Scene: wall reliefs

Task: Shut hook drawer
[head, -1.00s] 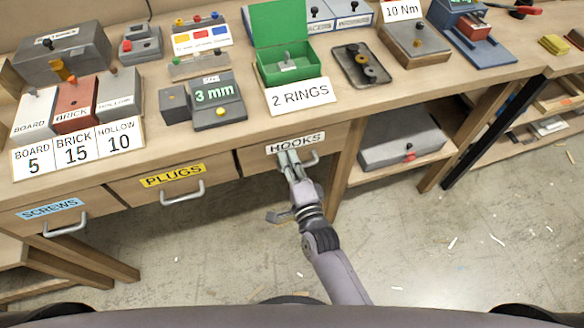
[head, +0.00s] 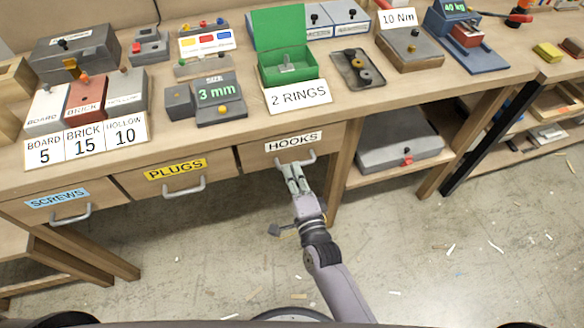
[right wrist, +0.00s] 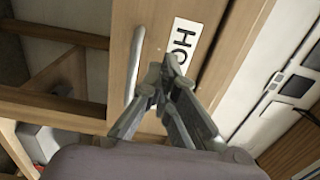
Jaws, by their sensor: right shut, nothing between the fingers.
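The hooks drawer (head: 258,157) has a plain wooden front under the bench top, with a white HOOKS label (head: 293,142) and a grey bar handle (head: 309,160). Its front looks level with the drawer beside it; I cannot tell if a small gap is left. My right gripper (head: 291,166) is shut and empty, with its fingertips at the handle in the head view. In the right wrist view the fingertips (right wrist: 165,75) lie between the handle (right wrist: 134,65) and the partly hidden label (right wrist: 183,45). Contact with the front is unclear. My left gripper is out of view.
The plugs drawer (head: 140,184) and screws drawer (head: 30,214) are to the left and look shut. A grey case (head: 395,148) sits on a shelf to the right. The bench top holds several devices and a green box (head: 287,68). The floor in front is mostly clear.

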